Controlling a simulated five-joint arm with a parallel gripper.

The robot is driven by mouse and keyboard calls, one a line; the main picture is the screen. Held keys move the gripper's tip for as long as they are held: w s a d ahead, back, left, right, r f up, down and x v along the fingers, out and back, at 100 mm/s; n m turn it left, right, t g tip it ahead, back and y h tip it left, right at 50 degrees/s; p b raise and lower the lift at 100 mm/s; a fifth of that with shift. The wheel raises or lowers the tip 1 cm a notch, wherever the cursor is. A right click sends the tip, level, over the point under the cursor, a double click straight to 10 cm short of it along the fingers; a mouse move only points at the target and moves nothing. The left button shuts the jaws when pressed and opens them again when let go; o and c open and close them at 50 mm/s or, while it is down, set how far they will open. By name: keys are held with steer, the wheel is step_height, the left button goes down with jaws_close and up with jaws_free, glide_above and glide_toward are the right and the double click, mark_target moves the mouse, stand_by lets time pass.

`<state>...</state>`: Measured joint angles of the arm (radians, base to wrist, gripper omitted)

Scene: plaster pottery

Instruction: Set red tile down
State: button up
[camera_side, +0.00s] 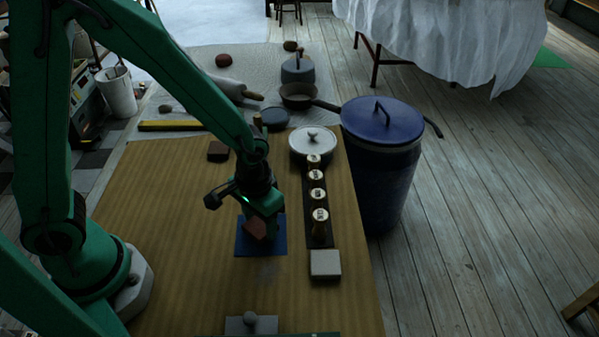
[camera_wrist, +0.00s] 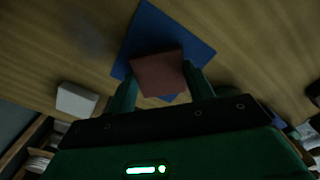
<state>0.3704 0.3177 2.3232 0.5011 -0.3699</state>
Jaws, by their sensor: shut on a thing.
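A reddish-brown tile (camera_side: 256,228) is between the fingers of my gripper (camera_side: 262,232) in the side view. In the wrist view, my gripper (camera_wrist: 160,84) is shut on the red tile (camera_wrist: 157,72), with one finger on either side of it. The tile is over a flat blue square (camera_side: 245,249) on the wooden table. The blue square shows around the tile in the wrist view (camera_wrist: 152,27). The tile looks tilted in the side view, and I cannot tell whether it touches the blue square.
A dark strip with several brass weights (camera_side: 320,216) stands to the right. A pale block (camera_side: 325,263) lies at its near end. A white lidded pot (camera_side: 312,141) and a dark reddish block (camera_side: 218,150) are farther back. The table's left side is clear.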

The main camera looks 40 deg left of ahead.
mark_target(260, 225)
steer(key=shift+f, duration=0.6)
steer(key=shift+f, duration=0.1)
steer(key=o, duration=1)
steer(key=shift+r, duration=6.15)
